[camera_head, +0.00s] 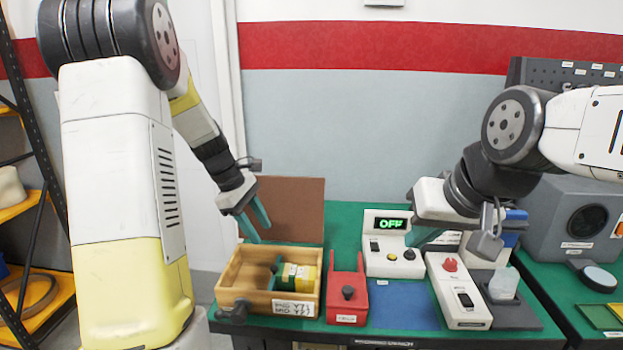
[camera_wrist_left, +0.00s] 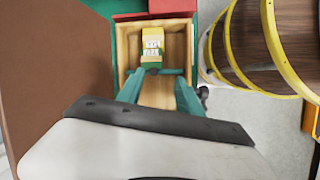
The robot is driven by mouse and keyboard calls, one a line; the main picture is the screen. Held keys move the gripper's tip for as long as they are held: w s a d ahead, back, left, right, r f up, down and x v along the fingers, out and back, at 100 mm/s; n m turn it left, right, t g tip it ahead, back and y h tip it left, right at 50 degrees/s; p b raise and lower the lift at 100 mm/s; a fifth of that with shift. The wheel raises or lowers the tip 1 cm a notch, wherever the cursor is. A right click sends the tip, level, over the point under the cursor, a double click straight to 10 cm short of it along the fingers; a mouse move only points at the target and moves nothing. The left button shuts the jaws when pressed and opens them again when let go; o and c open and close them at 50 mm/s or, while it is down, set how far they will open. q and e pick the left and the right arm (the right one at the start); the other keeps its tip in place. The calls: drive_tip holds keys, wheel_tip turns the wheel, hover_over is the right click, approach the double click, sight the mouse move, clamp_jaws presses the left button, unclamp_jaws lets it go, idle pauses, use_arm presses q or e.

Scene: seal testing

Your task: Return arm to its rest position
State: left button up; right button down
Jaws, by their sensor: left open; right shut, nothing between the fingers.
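My left gripper (camera_head: 255,222) is open above the wooden box (camera_head: 240,265), at its back left side in the head view. In the left wrist view its two green fingers (camera_wrist_left: 160,88) are spread apart with nothing between them. A yellow and green part (camera_head: 297,276) lies inside the box; it also shows in the left wrist view (camera_wrist_left: 152,42), beyond the fingertips.
A red fixture (camera_head: 346,290) stands right of the wooden box. A blue mat (camera_head: 402,305) lies clear. A white switch box (camera_head: 460,295) and a dark stand with a clear piece (camera_head: 503,284) are further right. A brown board (camera_head: 290,208) stands behind the wooden box.

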use_arm(q)
drive_tip(key=s+d+r+m+t+y, duration=0.1)
drive_tip(key=s+r+m+t, duration=0.1)
drive_tip(key=s+r+m, duration=0.4)
drive_tip(key=s+d+r+m+t+y, duration=0.1)
drive_tip(key=s+r+m, duration=0.6)
drive_tip(key=s, duration=0.8)
drive_tip(key=d+m+t, duration=0.1)
drive_tip(key=m+t, duration=0.1)
drive_tip(key=shift+s+r+t, duration=0.15)
drive_tip(key=shift+r+t, duration=0.1)
drive_tip(key=shift+t, duration=0.05)
drive_tip(key=shift+d, duration=0.1)
